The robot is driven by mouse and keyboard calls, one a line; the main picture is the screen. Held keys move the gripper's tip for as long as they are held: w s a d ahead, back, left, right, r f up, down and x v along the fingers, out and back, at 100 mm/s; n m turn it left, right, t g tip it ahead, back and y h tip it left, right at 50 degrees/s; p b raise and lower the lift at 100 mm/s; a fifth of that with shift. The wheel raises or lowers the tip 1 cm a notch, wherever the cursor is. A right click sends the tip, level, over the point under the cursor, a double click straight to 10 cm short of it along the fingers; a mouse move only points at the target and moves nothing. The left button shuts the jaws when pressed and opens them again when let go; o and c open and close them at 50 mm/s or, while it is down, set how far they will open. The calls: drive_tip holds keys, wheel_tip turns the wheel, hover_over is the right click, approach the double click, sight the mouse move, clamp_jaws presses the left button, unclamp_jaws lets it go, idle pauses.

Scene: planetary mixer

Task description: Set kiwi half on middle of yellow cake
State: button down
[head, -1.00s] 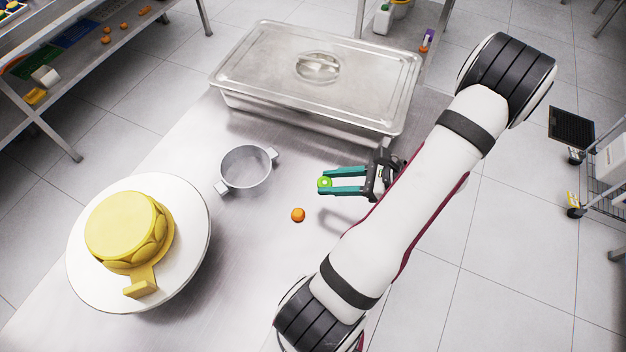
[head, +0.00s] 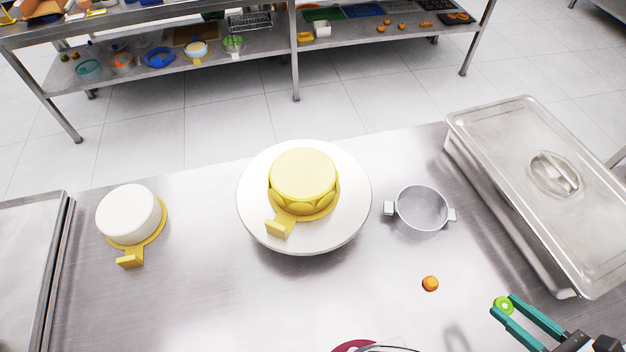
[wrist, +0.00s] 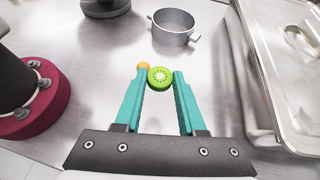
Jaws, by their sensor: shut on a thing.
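The yellow cake (head: 303,176) sits on a yellow board with a tab, on a round white stand (head: 350,215) in the middle of the table. Its flat top is bare. My gripper (head: 512,316) is at the lower right of the head view, well right of the cake and toward the near side. Its teal fingers are shut on the green kiwi half (wrist: 160,77), held at the fingertips with its cut face showing in the wrist view. The kiwi half also shows in the head view (head: 504,305). The cake itself is not clearly seen in the wrist view.
A grey two-handled pot (head: 421,211) stands between the cake stand and the large lidded steel pan (head: 548,185). A small orange fruit (head: 430,284) lies on the table near my gripper. A white cake (head: 129,214) is at the left.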

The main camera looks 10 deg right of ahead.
drive_tip(key=w+a+r+n+g+y, duration=0.2)
drive_tip(key=w+r+n+y, duration=0.2)
drive_tip(key=w, duration=0.5)
drive_tip(key=w+a+r+n+g+y, duration=0.1)
drive_tip(key=w+r+n+g+y, duration=0.25)
drive_tip(key=w, duration=0.65)
drive_tip(key=w+a+r+n+g+y, duration=0.1)
drive_tip(key=w+a+r+n+g, duration=0.15)
drive_tip(key=w+a+r, duration=0.35)
drive_tip(key=w+a+r+n+g+y, duration=0.1)
drive_tip(key=w+a+r+n+g, duration=0.2)
drive_tip(key=a, duration=0.4)
drive_tip(key=t, duration=0.1)
approach(289, 172)
drive_tip(key=shift+n, duration=0.4)
drive_tip(key=a, duration=0.1)
drive_tip(key=a+r, duration=0.2)
drive_tip(key=a, duration=0.1)
drive_tip(key=shift+w, duration=0.2)
drive_tip(key=shift+w+f, duration=0.1)
drive_tip(key=shift+f, duration=2.1)
drive_tip(key=c, duration=0.5)
unclamp_jaws()
